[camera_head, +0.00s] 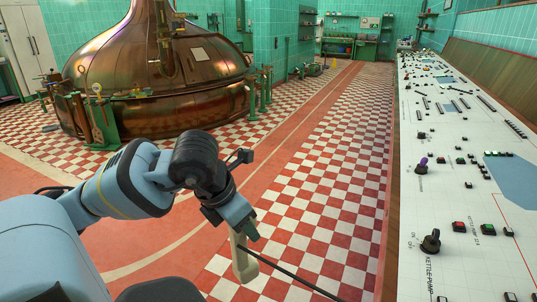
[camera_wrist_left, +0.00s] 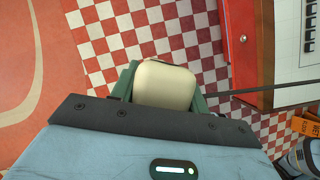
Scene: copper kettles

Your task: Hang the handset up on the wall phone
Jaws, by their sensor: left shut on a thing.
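My left gripper (camera_head: 240,229) is shut on the cream handset (camera_head: 243,262), which hangs down below the fingers over the checkered floor in the head view. In the left wrist view the handset (camera_wrist_left: 166,85) shows end-on as a rounded cream block between the green fingers of the left gripper (camera_wrist_left: 165,87). A dark cord runs from the handset toward the lower right in the head view and to the right in the wrist view. I cannot make out the wall phone in either view. My right gripper is not in view.
A long white control console (camera_head: 440,200) with knobs and buttons runs along the right side. A large copper kettle (camera_head: 155,75) with green posts stands at the upper left. The red and white checkered floor (camera_head: 335,190) between them is clear.

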